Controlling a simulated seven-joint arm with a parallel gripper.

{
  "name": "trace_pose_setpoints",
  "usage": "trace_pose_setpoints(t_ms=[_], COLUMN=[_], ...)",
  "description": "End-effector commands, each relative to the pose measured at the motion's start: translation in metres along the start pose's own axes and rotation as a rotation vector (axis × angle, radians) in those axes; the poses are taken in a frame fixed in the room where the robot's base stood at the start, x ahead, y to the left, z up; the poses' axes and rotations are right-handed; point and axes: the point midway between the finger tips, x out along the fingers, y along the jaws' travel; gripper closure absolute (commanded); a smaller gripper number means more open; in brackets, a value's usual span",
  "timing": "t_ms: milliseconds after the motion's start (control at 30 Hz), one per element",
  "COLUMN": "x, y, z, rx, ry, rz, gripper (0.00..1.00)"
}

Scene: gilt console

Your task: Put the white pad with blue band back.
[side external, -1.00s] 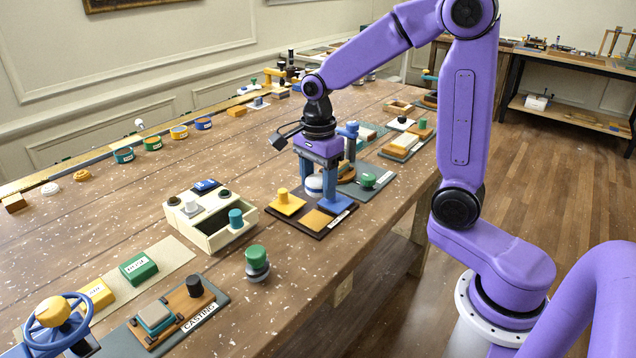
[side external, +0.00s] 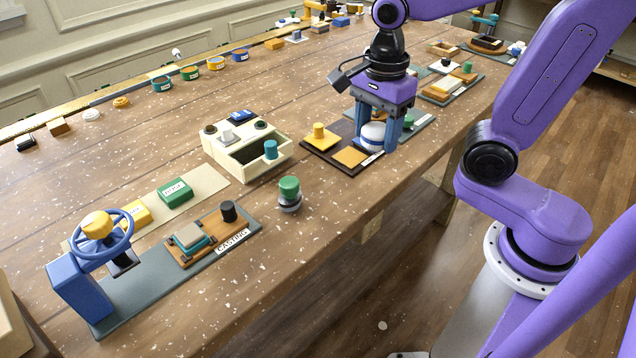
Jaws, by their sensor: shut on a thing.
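The white pad with blue band (side external: 372,136) is a rounded white piece with a blue stripe round it. My gripper (side external: 376,139) points straight down with a blue finger on either side of the pad and is shut on it. The pad is at the right part of a dark tray (side external: 325,158), close to its label. Whether the pad touches the tray cannot be told.
A cream box (side external: 255,160) with knobs and an open bin stands to the left. A green-topped knob (side external: 289,193) stands in front. A grey board (side external: 418,124) with a green knob is just behind right. Bare tabletop lies at front right of the casting board (side external: 187,268).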

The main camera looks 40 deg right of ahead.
Motion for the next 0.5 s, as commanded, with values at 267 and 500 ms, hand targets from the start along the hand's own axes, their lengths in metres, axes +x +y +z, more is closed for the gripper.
trace_pose_setpoints(t_ms=[267,500], x=[-0.005,0.002], y=[0.037,0.027], z=[0.011,0.016], rx=[-0.028,-0.029], ry=[0.000,0.003], rz=[-0.001,0.006], gripper=[0.73,0.73])
